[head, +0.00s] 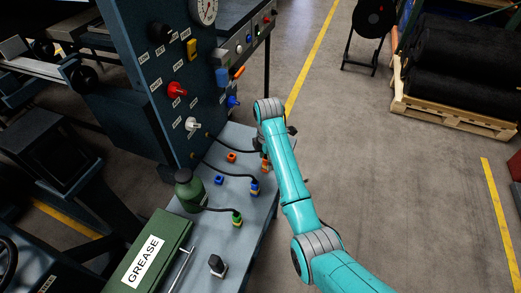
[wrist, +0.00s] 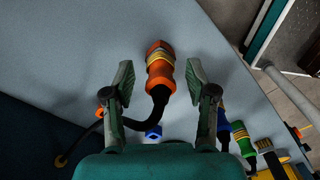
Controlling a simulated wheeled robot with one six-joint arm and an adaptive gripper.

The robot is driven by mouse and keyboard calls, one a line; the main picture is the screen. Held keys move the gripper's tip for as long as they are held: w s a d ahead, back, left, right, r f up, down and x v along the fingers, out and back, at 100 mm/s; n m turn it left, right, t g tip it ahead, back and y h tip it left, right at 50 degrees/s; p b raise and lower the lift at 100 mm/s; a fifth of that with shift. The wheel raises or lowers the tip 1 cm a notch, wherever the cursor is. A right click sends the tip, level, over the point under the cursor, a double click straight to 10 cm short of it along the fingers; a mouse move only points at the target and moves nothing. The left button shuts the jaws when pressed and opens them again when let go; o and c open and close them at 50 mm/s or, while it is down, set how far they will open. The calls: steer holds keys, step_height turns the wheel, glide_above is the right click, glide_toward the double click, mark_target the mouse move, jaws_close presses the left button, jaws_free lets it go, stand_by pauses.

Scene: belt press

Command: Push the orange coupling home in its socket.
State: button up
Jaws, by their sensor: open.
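The orange coupling (wrist: 160,76) is in the middle of the wrist view, with a black hose running from its near end. A yellowish band and a darker orange end piece, perhaps the socket (wrist: 158,47), show at its far end; I cannot tell how deep it sits. My gripper (wrist: 158,72) is open, with one finger on each side of the coupling and a visible gap to each. In the head view the coupling (head: 265,166) shows beside my arm, which hides most of the gripper.
Blue (head: 254,188) and green (head: 237,219) couplings with hoses stand along the grey table. Small loose orange (head: 231,157) and blue (head: 219,180) pieces lie near them. A green bottle (head: 189,189) and grease box (head: 155,262) stand nearer; the control panel (head: 165,70) rises left.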

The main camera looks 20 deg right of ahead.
steer(key=shift+f, duration=0.5)
jaws_close()
steer(key=shift+r, duration=0.2)
stand_by(0.3)
steer(key=shift+r, duration=2.3)
